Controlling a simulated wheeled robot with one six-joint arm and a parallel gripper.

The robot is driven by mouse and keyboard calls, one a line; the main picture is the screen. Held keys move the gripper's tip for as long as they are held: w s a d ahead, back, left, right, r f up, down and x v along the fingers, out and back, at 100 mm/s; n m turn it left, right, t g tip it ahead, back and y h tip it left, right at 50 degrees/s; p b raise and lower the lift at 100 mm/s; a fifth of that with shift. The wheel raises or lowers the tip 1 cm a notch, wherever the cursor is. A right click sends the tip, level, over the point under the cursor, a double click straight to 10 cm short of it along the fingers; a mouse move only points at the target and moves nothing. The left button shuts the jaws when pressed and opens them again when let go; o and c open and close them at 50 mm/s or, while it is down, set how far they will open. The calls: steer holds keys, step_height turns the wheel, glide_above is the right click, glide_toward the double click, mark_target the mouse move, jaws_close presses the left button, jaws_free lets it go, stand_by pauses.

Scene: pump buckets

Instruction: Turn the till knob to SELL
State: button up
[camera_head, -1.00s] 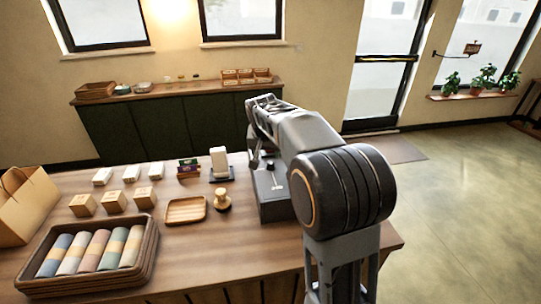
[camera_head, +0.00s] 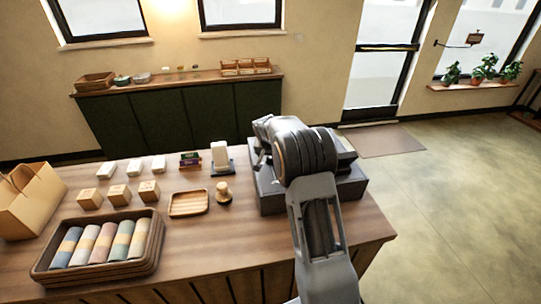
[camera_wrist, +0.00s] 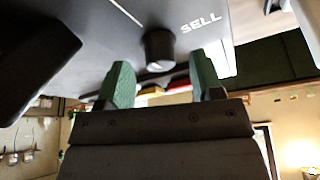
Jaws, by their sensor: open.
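The till (camera_head: 272,195) is a dark box at the right end of the wooden counter, partly hidden behind my arm. In the wrist view its dark face (camera_wrist: 100,25) carries a short round black knob (camera_wrist: 160,50) and the white word SELL (camera_wrist: 202,22), up and right of the knob. A thin pale line is marked above the knob. My gripper (camera_wrist: 161,62) is open, its two green fingertips on either side of the knob in the picture with gaps showing. I cannot tell how deep the knob sits between them. In the head view my arm hides the knob and fingertips.
A card stand (camera_head: 221,158), a wooden stamp (camera_head: 223,194) and a small wooden tray (camera_head: 188,212) stand left of the till. A basket of rolled cloths (camera_head: 150,250), several small boxes and a paper bag (camera_head: 28,200) are further left. Open floor lies to the right.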

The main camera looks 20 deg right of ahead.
steer(key=shift+x, duration=0.9)
steer(key=c, duration=0.9)
steer(key=shift+o, duration=0.2)
